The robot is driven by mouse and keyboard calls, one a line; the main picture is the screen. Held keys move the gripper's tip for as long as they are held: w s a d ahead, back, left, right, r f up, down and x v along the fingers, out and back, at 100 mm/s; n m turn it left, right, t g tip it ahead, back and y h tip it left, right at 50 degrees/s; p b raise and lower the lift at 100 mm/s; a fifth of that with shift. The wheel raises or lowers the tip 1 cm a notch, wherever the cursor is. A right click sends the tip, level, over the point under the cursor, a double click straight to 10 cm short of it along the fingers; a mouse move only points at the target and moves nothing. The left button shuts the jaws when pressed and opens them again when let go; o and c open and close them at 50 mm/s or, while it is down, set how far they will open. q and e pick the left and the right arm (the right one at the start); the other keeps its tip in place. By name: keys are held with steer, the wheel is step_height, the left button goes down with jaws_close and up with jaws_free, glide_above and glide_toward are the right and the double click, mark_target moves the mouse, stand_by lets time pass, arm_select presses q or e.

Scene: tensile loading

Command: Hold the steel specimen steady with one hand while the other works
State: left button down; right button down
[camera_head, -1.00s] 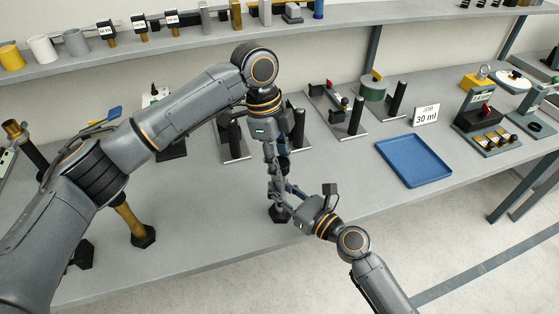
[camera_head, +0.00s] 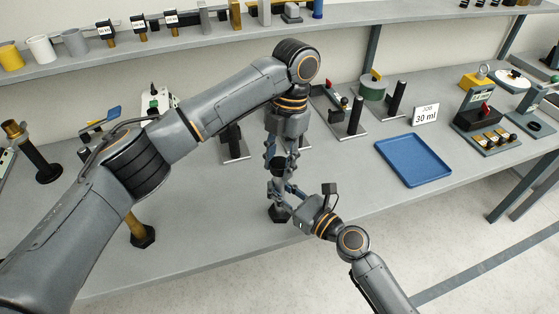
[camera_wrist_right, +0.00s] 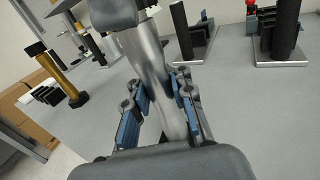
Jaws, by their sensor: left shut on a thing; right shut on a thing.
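The steel specimen (camera_wrist_right: 150,70) is a bare silver rod, close up in the right wrist view, where it looks tilted. In the head view it is mostly hidden by my grippers; its dark foot (camera_head: 279,213) stands near the bench's front edge. My right gripper (camera_head: 281,190) comes from the front right, its blue-padded fingers (camera_wrist_right: 160,100) shut around the rod's lower part. My left gripper (camera_head: 279,163) points down from above, shut around a dark upper part in line with the specimen. Its exact contact is hidden.
A brass specimen (camera_head: 138,229) with dark ends stands at left, partly behind my left arm. A blue tray (camera_head: 415,160) lies to the right, with a 30 ml card (camera_head: 426,115) behind it. Fixtures with black posts (camera_head: 356,116) stand behind. The bench front between specimen and tray is clear.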

arm_select(q)
steer(key=c, duration=0.8)
jaws_free()
steer(key=shift+c, duration=0.2)
steer(key=shift+r, duration=0.15)
steer(key=shift+s+a+v, duration=0.15)
steer(key=shift+s+v, duration=0.05)
steer(key=shift+v, duration=0.85)
steer(key=shift+s+a+v, duration=0.1)
steer(key=shift+s+v, duration=0.05)
steer(key=shift+v, duration=0.9)
steer(key=shift+r, duration=0.1)
steer(key=shift+c, duration=0.4)
